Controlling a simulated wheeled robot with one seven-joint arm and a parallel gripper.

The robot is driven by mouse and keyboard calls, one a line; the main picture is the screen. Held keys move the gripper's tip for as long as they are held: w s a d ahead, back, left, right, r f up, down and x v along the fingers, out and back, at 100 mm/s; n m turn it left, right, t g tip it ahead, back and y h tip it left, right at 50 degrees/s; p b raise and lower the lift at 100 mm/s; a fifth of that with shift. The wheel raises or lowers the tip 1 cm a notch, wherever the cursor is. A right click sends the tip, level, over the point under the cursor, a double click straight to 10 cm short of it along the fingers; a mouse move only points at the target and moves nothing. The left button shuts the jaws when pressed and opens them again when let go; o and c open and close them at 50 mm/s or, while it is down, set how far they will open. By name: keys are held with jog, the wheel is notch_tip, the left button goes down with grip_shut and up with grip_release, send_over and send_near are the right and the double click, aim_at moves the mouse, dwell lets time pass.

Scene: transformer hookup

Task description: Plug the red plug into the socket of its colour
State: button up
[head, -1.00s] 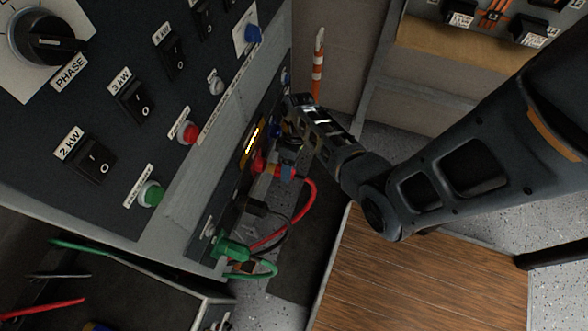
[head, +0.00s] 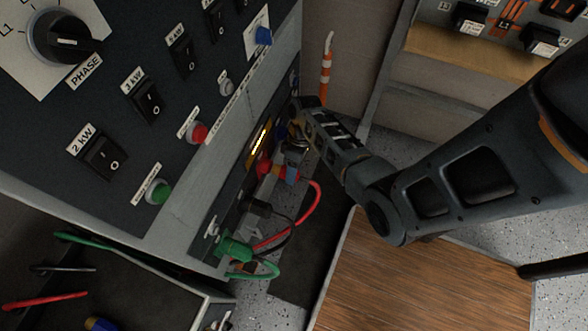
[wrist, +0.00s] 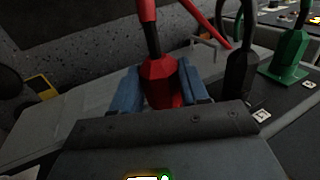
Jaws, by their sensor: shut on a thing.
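The red plug (wrist: 160,82) is held upright between the two blue fingers of my gripper (wrist: 162,90) in the wrist view. Its lower end is hidden behind the gripper body. In the head view my gripper (head: 284,172) is at the lower panel, with a red part (head: 264,167) right at the panel face beside the fingers. I cannot tell whether this is the plug's nose or the socket, nor whether the plug is seated. The red cable (head: 316,200) loops down from the gripper.
A black plug (head: 256,208) and a green plug (head: 235,248) stand in the lower panel nearer the camera, with their cables hanging close to the red one. A blue socket (head: 281,132) is farther along. A wooden top (head: 420,270) lies to the right.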

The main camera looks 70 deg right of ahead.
aim_at(284, 166)
jog(key=shift+w+b, duration=0.4)
jog(key=shift+w, duration=1.35)
dwell(0.3)
jog(key=o, duration=1.3)
jog(key=shift+r, duration=0.1)
jog(key=p+v, duration=0.5)
jog(key=v, duration=0.2)
dwell(0.5)
jog(key=p+v, duration=0.1)
jog(key=v, duration=0.6)
jog(key=shift+r, duration=0.3)
